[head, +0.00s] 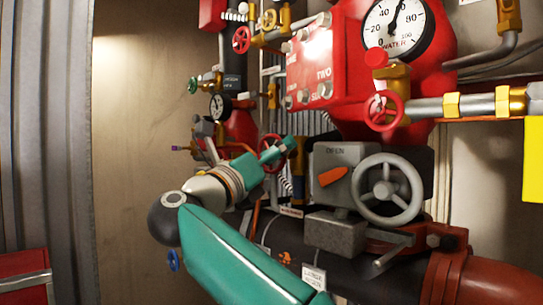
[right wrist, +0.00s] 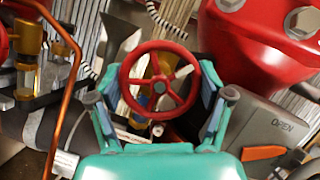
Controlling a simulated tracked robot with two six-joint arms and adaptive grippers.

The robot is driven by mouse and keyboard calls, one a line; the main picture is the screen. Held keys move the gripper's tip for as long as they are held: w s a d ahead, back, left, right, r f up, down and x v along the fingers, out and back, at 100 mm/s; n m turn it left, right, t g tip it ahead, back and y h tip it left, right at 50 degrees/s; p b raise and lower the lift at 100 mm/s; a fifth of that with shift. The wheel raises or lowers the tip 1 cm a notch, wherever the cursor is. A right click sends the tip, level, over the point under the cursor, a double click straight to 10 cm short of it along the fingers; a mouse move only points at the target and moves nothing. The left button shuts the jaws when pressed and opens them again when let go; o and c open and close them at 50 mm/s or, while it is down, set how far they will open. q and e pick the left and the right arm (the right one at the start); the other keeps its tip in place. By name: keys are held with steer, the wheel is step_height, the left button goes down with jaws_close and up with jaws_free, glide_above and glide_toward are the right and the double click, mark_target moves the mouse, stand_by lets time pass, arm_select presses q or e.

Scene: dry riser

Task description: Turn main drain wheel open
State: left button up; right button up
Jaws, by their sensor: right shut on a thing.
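A red handwheel (right wrist: 133,101) with several spokes sits in the middle of the right wrist view, between the fingers of my right gripper (right wrist: 160,82). The teal and blue-grey fingers close on its rim from left and right. In the head view the same red wheel (head: 299,158) is partly hidden behind my right gripper (head: 280,150), which reaches it from the left. I take it to be the main drain wheel, though no label on it can be read. My left gripper is in neither view.
A grey handwheel (head: 388,190) and a grey box with an orange OPEN pointer (head: 333,176) stand close right of it. A red valve body (head: 310,60), a water gauge (head: 395,28) and smaller red wheels crowd above. A copper pipe (right wrist: 70,90) runs close left of the wheel.

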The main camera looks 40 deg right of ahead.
steer(key=shift+r, duration=0.15)
steer(key=o, duration=1.1)
steer(key=shift+w, duration=0.15)
steer(key=shift+a, duration=0.1)
steer(key=v, duration=1.2)
